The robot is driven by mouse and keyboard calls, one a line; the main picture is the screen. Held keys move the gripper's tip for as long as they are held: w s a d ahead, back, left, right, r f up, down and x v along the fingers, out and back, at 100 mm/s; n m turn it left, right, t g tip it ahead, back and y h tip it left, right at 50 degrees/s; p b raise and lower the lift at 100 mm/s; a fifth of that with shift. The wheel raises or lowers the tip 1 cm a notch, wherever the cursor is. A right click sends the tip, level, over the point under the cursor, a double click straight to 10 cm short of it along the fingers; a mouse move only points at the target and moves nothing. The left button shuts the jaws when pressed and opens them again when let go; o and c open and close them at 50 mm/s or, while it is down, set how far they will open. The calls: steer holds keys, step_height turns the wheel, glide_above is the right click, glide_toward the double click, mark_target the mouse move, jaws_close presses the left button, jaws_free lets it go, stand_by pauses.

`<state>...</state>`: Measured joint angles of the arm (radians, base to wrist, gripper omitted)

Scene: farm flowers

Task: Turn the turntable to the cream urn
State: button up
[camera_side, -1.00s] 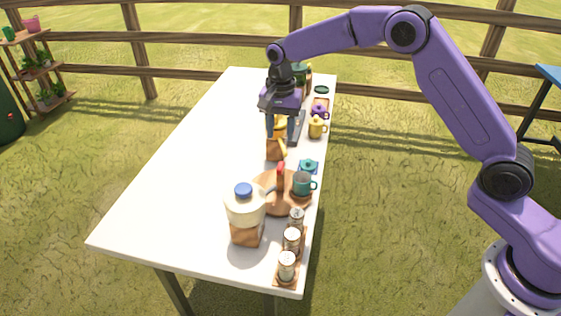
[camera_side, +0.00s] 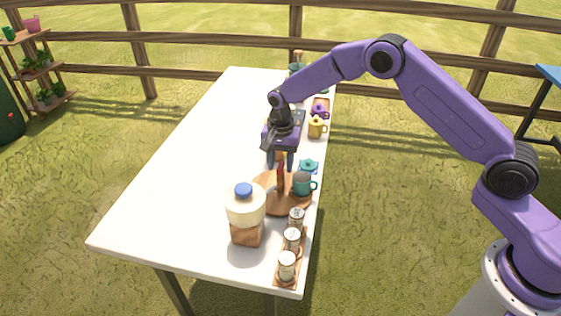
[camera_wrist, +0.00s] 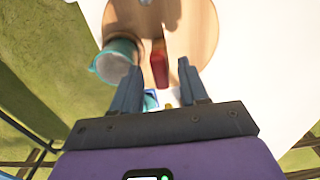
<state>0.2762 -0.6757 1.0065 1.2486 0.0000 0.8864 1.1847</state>
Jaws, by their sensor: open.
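The turntable (camera_side: 266,179) is a round wooden disc near the table's right edge, also in the wrist view (camera_wrist: 203,30). A red upright handle (camera_side: 281,177) stands on it, and a teal mug (camera_side: 302,184) sits at its right. The cream urn (camera_side: 245,207), with a blue lid, stands on a wooden block just left of and nearer than the turntable. My gripper (camera_side: 280,164) is open and empty at the turntable's far side, fingers down. In the wrist view, the red handle (camera_wrist: 160,66) shows between the fingertips (camera_wrist: 157,68); contact cannot be told.
Several jars (camera_side: 291,239) stand in a row on a wooden tray at the near right edge. A small teal pot (camera_side: 309,166), a yellow pot (camera_side: 317,127) and a purple pot (camera_side: 320,110) line the right edge. The table's left half is clear.

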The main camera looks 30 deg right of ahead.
jaws_close()
steer(key=shift+m, duration=9.1)
jaws_free()
